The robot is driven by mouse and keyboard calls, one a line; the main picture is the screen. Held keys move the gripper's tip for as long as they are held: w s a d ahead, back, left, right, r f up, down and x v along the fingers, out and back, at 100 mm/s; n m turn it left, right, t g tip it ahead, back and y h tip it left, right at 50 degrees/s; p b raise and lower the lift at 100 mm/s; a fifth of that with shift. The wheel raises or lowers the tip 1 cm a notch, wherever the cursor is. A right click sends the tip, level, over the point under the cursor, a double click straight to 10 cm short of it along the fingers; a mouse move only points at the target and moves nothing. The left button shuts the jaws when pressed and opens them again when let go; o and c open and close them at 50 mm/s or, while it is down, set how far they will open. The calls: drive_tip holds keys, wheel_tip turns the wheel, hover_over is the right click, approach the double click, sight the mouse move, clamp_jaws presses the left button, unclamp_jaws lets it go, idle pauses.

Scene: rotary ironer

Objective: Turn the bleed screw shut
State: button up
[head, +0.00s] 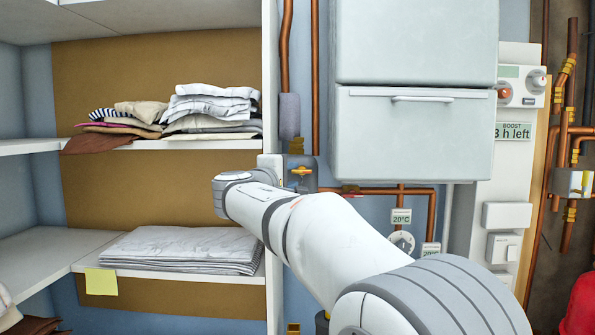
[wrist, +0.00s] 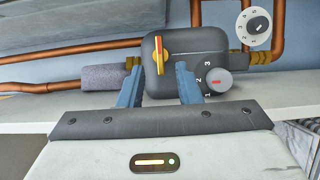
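A dark grey pump body (wrist: 190,45) sits on the copper pipe in the wrist view. A yellow piece with a red stripe (wrist: 160,55), which looks like the bleed screw, stands nearly upright on its face. My gripper (wrist: 157,72) is open, its blue fingers apart to the left and right of the yellow piece, with nothing visible held. I cannot tell whether the fingertips touch the pump. In the head view the pump (head: 303,180) and its yellow piece (head: 300,170) show small beyond my arm; my fingers are hard to make out there.
A grey knob with numbers (wrist: 217,82) is close right of the right finger. A white dial (wrist: 258,25) is at upper right. Pipe insulation (wrist: 103,78) is on the left. Shelves with folded linen (head: 180,250) stand left; a grey cabinet (head: 415,130) hangs right.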

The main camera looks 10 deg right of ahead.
sight(300, 172)
drive_tip(key=p+x, duration=0.1)
drive_tip(key=x, duration=0.3)
drive_tip(key=shift+w+d, duration=0.15)
drive_tip(key=shift+w, duration=0.05)
drive_tip(key=shift+c, duration=0.3)
clamp_jaws()
